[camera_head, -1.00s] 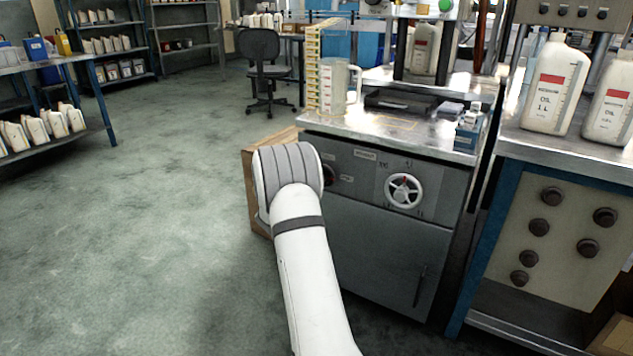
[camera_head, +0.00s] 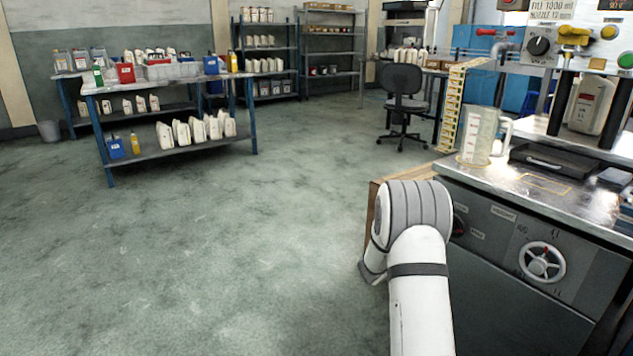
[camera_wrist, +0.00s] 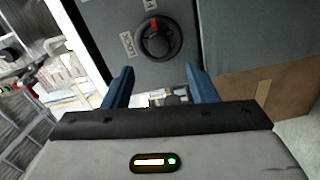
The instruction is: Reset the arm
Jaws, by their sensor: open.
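My arm is folded in front of the filling machine (camera_head: 500,270) in the head view, with a white link and a grey ribbed joint showing. My gripper is hidden in the head view. In the wrist view my gripper (camera_wrist: 158,88) is open, with its two blue fingers apart and nothing held between them. Beyond the fingers is the machine's dark front panel, with a black knob (camera_wrist: 160,40) that has a red mark.
A clear measuring jug (camera_head: 480,137) stands on the machine's metal top. A cardboard box (camera_head: 408,172) is beside the machine, close to my arm. A table with oil bottles (camera_head: 205,128), shelves (camera_head: 300,60) and a chair (camera_head: 403,95) are farther back. The floor at left is open.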

